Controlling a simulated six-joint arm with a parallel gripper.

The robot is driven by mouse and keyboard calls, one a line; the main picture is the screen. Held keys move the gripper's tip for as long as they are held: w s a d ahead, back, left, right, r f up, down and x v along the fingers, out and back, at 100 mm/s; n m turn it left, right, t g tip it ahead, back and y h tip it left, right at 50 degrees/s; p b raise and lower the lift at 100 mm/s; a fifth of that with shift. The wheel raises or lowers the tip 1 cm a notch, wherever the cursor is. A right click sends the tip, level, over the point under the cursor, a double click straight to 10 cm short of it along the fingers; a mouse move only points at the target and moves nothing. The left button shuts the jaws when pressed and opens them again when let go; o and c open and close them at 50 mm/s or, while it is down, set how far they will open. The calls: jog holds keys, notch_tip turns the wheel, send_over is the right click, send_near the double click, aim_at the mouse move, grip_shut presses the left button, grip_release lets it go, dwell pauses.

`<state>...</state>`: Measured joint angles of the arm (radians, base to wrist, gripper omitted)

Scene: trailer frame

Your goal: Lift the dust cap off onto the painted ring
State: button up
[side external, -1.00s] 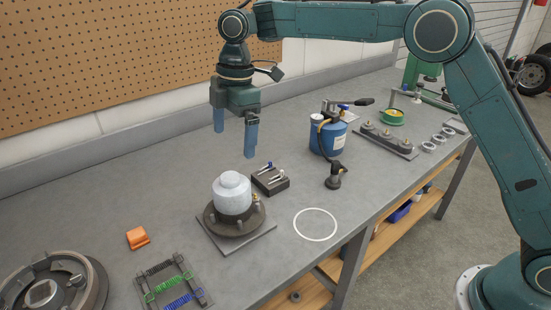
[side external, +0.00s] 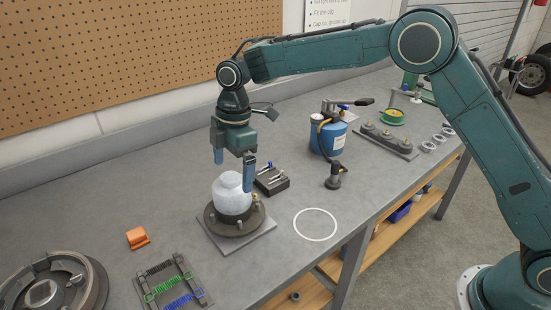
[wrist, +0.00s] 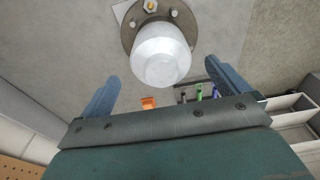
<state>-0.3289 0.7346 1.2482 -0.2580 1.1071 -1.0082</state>
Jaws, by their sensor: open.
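The dust cap (side external: 231,196) is a pale, rounded cap seated upright on a dark round hub (side external: 236,226) with studs, on a square grey plate. In the wrist view the cap (wrist: 160,56) lies ahead of and between my fingers, with clear gaps on both sides. My gripper (side external: 233,173) has blue fingers, stands open and empty, and is above the cap; the right finger overlaps the cap's upper edge in the side view. The painted ring (side external: 315,224) is a white circle on the bench, right of the hub, and is empty.
A small dark block with pins (side external: 271,181) stands close behind the hub. A blue canister (side external: 328,137) with a hose and nozzle stands further back. An orange clip (side external: 137,238) and a spring rack (side external: 174,282) lie at left. Bench around the ring is clear.

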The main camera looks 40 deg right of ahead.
aim_at(231, 176)
jog(key=shift+f, duration=0.35)
jog(key=shift+a+f, duration=0.25)
jog(key=shift+f, duration=1)
jog(key=shift+a+f, duration=0.2)
jog(key=shift+f, duration=1)
jog(key=shift+c, duration=0.4)
jog(key=c, duration=0.9)
jog(key=shift+o, duration=0.2)
jog(key=shift+r, duration=0.1)
jog(key=shift+r, duration=4.95)
